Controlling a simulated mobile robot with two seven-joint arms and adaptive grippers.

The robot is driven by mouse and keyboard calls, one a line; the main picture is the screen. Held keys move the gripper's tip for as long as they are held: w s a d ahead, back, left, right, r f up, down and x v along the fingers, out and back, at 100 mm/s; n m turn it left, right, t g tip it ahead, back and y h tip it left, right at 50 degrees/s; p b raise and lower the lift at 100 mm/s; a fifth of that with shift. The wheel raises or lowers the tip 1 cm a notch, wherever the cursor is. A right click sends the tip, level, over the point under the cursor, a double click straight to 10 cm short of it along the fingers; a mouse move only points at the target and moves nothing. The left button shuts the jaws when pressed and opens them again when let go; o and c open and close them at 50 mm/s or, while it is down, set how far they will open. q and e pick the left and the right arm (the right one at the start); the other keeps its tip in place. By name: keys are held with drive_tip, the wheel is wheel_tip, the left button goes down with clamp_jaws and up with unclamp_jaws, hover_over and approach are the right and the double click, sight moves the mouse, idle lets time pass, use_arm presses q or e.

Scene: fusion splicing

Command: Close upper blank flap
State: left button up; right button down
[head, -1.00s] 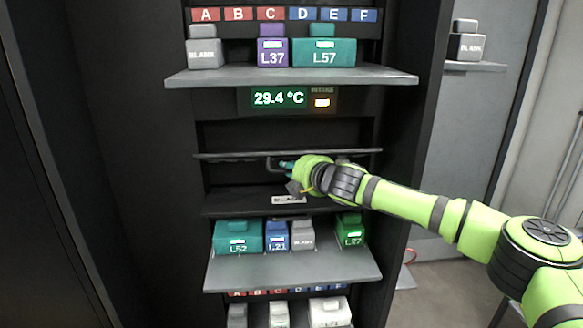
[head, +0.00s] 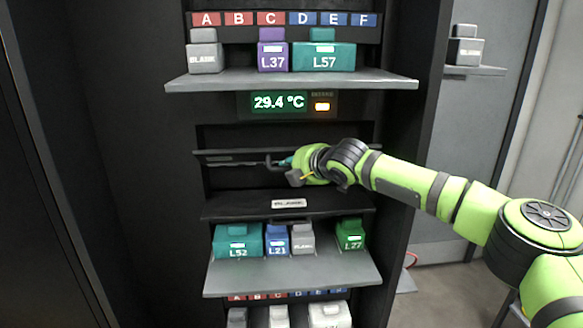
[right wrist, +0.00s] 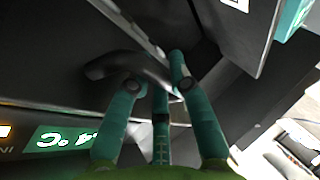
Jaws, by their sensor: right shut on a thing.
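The upper blank flap (head: 228,155) is a dark panel under the temperature display. It shows as a narrow, slightly slanted band standing out from the rack, with a dark opening above and below it. Its dark bar handle (head: 269,162) is at the middle of the band. My right gripper (head: 284,162) reaches in from the right and is shut on this handle. In the right wrist view the curved handle (right wrist: 125,66) lies between the teal fingers (right wrist: 158,85). My left gripper is not in view.
A lower panel labelled BLANK (head: 289,204) is just below. A shelf (head: 290,272) under it holds several modules. The upper shelf (head: 290,80) carries grey, purple and teal modules above the display (head: 279,102). The rack's right side wall stands beside my arm.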

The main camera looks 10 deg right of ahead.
drive_tip(key=c, duration=1.4)
unclamp_jaws()
drive_tip(key=shift+d+r, duration=0.15)
drive_tip(key=shift+d, duration=0.05)
drive_tip(key=v, duration=1.1)
drive_tip(key=shift+s+d+r, duration=0.1)
drive_tip(key=shift+s+r, duration=0.05)
drive_tip(key=shift+s, duration=0.25)
